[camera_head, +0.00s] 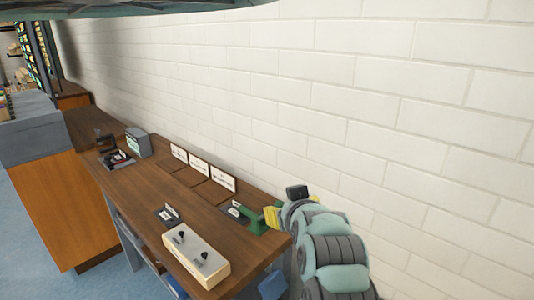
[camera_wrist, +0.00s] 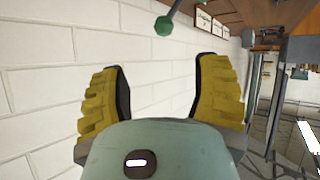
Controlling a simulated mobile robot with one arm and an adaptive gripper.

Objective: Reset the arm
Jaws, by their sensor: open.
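My gripper (camera_head: 272,217) is at the right end of the wooden counter, close to the white brick wall. In the wrist view its two yellow fingers (camera_wrist: 160,75) are spread wide apart with nothing between them. My arm comes in from the lower right in the head view. A green handle-like object (camera_head: 250,219) stands on the counter just left of my gripper. In the wrist view a green rod with a rounded end (camera_wrist: 164,24) shows beyond the fingers, apart from them.
The counter (camera_head: 140,185) holds a pale box with two dark knobs (camera_head: 190,256), a small black device (camera_head: 168,213), several framed cards (camera_head: 198,168) and a grey device (camera_head: 138,143) farther back. The white brick wall (camera_head: 330,90) runs close along the right side. Blue floor (camera_head: 40,230) lies left.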

